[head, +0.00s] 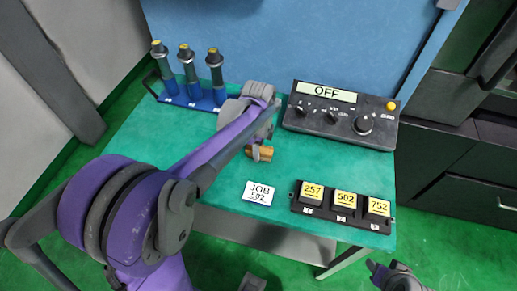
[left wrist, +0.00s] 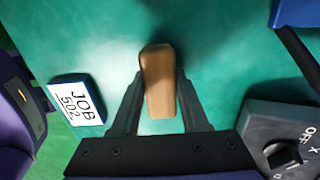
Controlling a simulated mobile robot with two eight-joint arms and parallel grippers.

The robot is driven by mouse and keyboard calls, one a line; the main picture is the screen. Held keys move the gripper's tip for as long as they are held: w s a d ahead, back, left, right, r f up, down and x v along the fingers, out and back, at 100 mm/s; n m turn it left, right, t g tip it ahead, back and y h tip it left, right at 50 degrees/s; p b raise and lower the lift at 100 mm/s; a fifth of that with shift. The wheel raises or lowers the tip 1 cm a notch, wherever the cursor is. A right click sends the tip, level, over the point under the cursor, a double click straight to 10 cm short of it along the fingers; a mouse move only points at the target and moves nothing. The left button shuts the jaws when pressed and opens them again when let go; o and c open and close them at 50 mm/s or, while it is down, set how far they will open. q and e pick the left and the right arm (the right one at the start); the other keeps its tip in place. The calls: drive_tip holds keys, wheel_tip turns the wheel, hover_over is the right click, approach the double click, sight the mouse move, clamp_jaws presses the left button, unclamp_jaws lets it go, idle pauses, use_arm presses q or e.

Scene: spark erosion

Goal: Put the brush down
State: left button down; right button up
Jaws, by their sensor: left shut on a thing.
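The brush shows as a brown wooden block in the head view (head: 265,154) and in the left wrist view (left wrist: 159,82). My left gripper (head: 256,151) is shut on it, with one finger on each side in the left wrist view (left wrist: 159,90). The brush is over the middle of the green table top (head: 220,165), between the job card and the control box. I cannot tell whether it touches the table. Its bristles are not visible. My right gripper (head: 392,272) is at the bottom right, off the table, holding nothing that I can see.
A control box (head: 340,114) reading OFF stands behind right. A blue rack (head: 205,103) holds three dark cylindrical tools. A JOB 502 card (head: 259,193) lies in front, beside a black tray (head: 340,215) with blocks 257, 502 and 752. Bare table lies left of the card.

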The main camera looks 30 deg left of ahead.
use_arm(q)
drive_tip(key=shift+f, duration=0.1)
drive_tip(key=shift+c, duration=2.1)
unclamp_jaws()
drive_tip(key=shift+r, duration=0.35)
wheel_tip(320, 180, up, 11)
drive_tip(key=p, duration=0.1)
drive_tip(key=s+d+f+n+t, duration=0.1)
drive_tip(key=s+d+f+n, duration=0.1)
drive_tip(key=s+n, duration=0.3)
drive_tip(key=s+d+f+n+t, duration=0.2)
drive_tip(key=s+f+n, duration=0.1)
drive_tip(key=s+n, duration=0.1)
drive_tip(key=s+d+f+n+t, duration=0.2)
drive_tip(key=s+d+f+n, duration=0.1)
drive_tip(key=s+n, duration=0.2)
drive_tip(key=shift+s+f+n, duration=0.3)
drive_tip(key=shift+s+f, duration=0.05)
drive_tip(key=shift+s, duration=0.5)
drive_tip(key=shift+s+f+n, duration=0.1)
drive_tip(key=shift+f+n, duration=0.1)
drive_tip(key=shift+n, duration=0.1)
